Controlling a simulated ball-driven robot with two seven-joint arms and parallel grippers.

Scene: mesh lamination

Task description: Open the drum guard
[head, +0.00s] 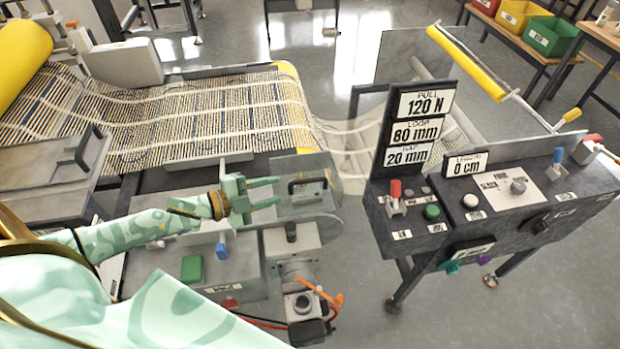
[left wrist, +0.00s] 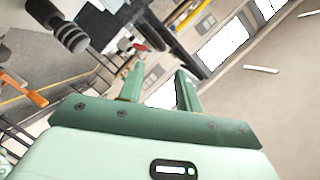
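The drum guard (head: 322,171) is a clear panel at the near right end of the yellow drum (head: 305,150) in the head view. My right gripper is not in view.
A black knob (head: 291,231) stands on a grey unit below the guard. A control console (head: 470,215) with signs, buttons and levers stands to the right. Slatted mesh (head: 190,115) runs over the machine behind.

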